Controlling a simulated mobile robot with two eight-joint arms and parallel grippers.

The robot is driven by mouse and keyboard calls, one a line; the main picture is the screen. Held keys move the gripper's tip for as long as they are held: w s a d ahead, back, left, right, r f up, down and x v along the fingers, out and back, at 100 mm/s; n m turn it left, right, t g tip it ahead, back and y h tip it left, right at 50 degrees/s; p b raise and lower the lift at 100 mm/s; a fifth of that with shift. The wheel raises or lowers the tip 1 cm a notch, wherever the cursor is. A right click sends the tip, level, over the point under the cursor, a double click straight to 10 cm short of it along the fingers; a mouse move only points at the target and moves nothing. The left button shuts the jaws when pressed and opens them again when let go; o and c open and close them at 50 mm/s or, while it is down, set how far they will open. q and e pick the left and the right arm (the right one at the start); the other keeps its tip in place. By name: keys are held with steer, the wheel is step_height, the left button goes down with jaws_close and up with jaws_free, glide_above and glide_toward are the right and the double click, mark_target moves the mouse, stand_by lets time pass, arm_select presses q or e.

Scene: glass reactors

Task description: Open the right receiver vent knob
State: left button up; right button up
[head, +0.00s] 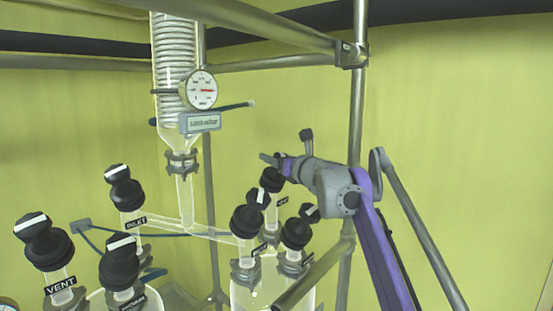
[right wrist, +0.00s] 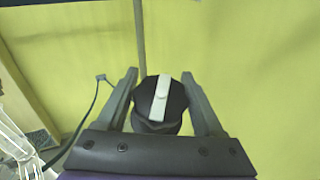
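A black knob (head: 271,180) sits on the rearmost glass neck of the right receiver (head: 247,294). Its small label is too small to read in the head view. In the right wrist view the black knob (right wrist: 174,108) shows from above, with a white stripe running nearly along the finger direction. My right gripper (head: 284,148) is at this knob. In the right wrist view the open fingers of the right gripper (right wrist: 159,74) stand on either side of the knob, with a visible gap at the left; contact at the right is unclear. My left gripper is not in view.
Two more black knobs (head: 248,217) (head: 298,231) stand close in front on the same receiver. Several striped knobs (head: 44,240) stand at the left. A metal post (head: 357,110) and a slanted bar (head: 312,274) are near my right arm. A glass condenser (head: 174,50) with a gauge (head: 199,90) hangs behind.

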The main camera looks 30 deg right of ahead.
steer(key=c, duration=0.9)
steer(key=shift+a+r+n+y+p, duration=0.15)
steer(key=shift+n+y+p, duration=0.25)
steer(key=shift+n+y, duration=0.3)
steer(key=shift+r+n+y+p, duration=0.1)
steer(key=shift+n+y+p, duration=0.3)
steer(key=shift+n+y, duration=0.25)
steer(key=shift+a+f+n+y+p, duration=0.1)
steer(key=shift+n+y+p, duration=0.2)
steer(key=shift+n+y, duration=0.75)
steer(key=shift+s+a+f+n+g+y, duration=0.1)
steer(key=shift+a+n+g+y, duration=0.05)
steer(key=shift+n+g+y, duration=0.6)
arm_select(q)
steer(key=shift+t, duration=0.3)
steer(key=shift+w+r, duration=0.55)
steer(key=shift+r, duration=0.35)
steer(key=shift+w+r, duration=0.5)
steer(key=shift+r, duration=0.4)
arm_select(e)
steer(key=shift+s+a+n+g+y, duration=0.15)
steer(key=shift+n+g+y, duration=0.25)
steer(key=shift+n+y, duration=0.45)
steer(key=shift+w+a+n+g+y, duration=0.15)
steer(key=shift+n+g+y, duration=0.2)
steer(key=shift+n+y, duration=0.45)
steer(key=shift+s+n, duration=0.15)
steer(key=shift+n, duration=0.15)
steer(key=o, duration=1.4)
steer(key=shift+f, duration=0.1)
